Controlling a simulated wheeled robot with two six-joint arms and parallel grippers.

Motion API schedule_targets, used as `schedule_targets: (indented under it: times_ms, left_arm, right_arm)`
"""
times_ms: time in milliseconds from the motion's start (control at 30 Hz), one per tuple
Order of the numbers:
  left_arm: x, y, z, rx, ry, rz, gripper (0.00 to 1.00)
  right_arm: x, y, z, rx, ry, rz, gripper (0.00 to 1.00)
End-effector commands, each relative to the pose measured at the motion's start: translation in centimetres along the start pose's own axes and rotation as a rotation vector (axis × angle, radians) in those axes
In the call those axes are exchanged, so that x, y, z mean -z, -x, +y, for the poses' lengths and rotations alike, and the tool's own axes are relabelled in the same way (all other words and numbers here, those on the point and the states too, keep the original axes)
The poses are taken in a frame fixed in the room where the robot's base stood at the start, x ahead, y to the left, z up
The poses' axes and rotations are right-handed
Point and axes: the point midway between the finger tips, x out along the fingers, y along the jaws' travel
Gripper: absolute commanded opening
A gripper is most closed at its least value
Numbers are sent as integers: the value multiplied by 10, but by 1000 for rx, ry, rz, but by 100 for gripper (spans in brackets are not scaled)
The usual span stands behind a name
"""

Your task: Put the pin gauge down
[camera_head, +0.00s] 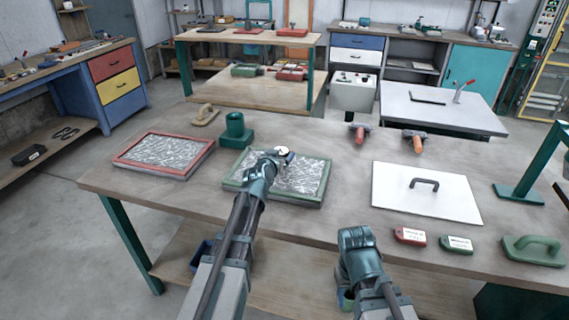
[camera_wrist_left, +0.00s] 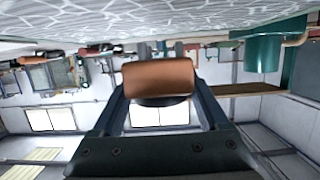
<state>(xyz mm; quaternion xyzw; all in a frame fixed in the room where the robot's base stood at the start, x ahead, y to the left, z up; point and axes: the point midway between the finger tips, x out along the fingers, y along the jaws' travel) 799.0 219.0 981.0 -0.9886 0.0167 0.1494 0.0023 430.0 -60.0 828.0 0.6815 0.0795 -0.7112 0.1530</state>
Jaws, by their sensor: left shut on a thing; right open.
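My left gripper (camera_head: 270,160) is over the green-framed panel (camera_head: 232,184) of grey-white fibre. It is shut on the pin gauge, whose pale round dial (camera_head: 283,152) shows at the fingertips in the head view. In the left wrist view, the gauge's copper-brown cylindrical part (camera_wrist_left: 160,78) sits between the two fingers, with the fibre surface (camera_wrist_left: 150,18) close by. Whether the gauge touches the fibre, I cannot tell. My right gripper (camera_head: 357,238) is by the table's front edge, empty; its fingertips are mostly hidden.
A red-framed fibre panel (camera_head: 122,160) lies at left. A green holder (camera_head: 236,131) and a wooden float (camera_head: 205,114) stand behind. A white board with a handle (camera_head: 410,208), red block (camera_head: 409,237), green block (camera_head: 457,244) and green float (camera_head: 533,251) are at right. Bare wood lies between panel and board.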

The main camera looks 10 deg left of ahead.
Motion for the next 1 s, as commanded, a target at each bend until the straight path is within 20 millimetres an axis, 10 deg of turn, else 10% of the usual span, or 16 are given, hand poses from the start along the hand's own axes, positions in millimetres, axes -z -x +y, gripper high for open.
schedule_targets:
  times_ms: [767, 800, 1000]
  left_arm:
    - [-38, -10, -6, 0, 0, 1, 0]
    - [-36, -10, -5, -1, 0, 0, 83]
    - [-36, -10, -5, -1, 0, 0, 100]
  right_arm:
    - [2, -39, -4, 0, 1, 0, 50]
    - [2, -37, -4, 0, 1, 0, 50]
    - [2, -37, -4, 0, 1, 0, 50]
